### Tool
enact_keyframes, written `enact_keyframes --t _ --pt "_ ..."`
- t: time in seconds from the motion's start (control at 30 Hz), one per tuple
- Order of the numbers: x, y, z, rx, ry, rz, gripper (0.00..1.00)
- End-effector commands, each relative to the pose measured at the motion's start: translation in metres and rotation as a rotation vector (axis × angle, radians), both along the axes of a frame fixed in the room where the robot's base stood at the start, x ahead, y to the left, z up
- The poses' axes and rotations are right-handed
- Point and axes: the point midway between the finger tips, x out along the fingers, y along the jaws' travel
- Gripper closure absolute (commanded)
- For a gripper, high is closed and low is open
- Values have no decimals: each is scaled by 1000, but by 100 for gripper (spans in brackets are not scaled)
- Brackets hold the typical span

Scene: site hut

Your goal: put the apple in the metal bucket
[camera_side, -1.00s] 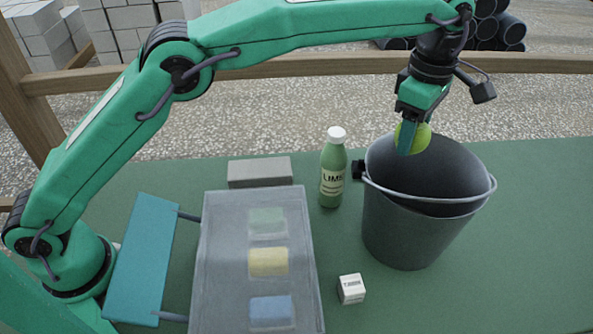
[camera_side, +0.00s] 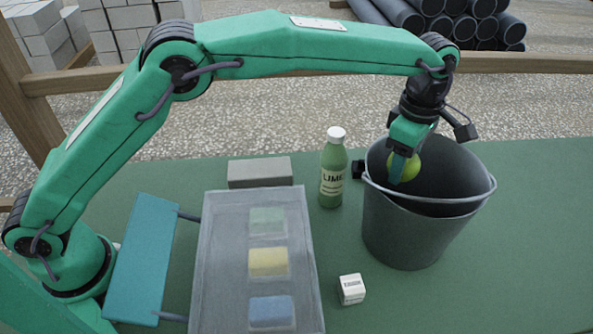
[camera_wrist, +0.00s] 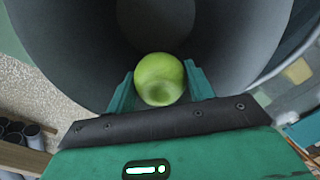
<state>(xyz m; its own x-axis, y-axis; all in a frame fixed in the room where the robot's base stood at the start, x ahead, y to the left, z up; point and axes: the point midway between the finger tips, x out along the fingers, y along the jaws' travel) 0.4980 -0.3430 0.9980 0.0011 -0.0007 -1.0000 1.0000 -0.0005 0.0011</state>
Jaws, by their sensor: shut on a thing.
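The green apple (camera_side: 408,167) is between the fingers of my gripper (camera_side: 402,170), which is shut on it. The dark grey metal bucket (camera_side: 405,235) stands upright on the right part of the table, its wire handle resting at the rim. In the side view the apple shows against the bucket's inner wall, near the left of the opening and about at rim height. In the wrist view the apple (camera_wrist: 160,79) sits between the two green fingertips (camera_wrist: 161,88), with the bucket's inside (camera_wrist: 225,45) behind it. One finger partly covers the apple in the side view.
A green bottle labelled LIME (camera_side: 332,175) stands just left of the bucket. A small white box (camera_side: 351,289) lies in front of it. A grey translucent bin (camera_side: 222,285) with coloured blocks and a grey block (camera_side: 259,173) are further left. The table right of the bucket is clear.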

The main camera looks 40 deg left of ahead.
Motion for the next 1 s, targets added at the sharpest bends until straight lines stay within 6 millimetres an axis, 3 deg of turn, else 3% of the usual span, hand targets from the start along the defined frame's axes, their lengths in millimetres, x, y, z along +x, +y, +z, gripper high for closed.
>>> enact_keyframes --t 0.3,0.5,0.87,1.0 --pt "-1 0 -62 2 3 0 73" --pt "0 0 -88 1 1 0 73" --pt "0 0 -97 0 -1 0 73" --pt "0 0 -109 1 1 0 73"
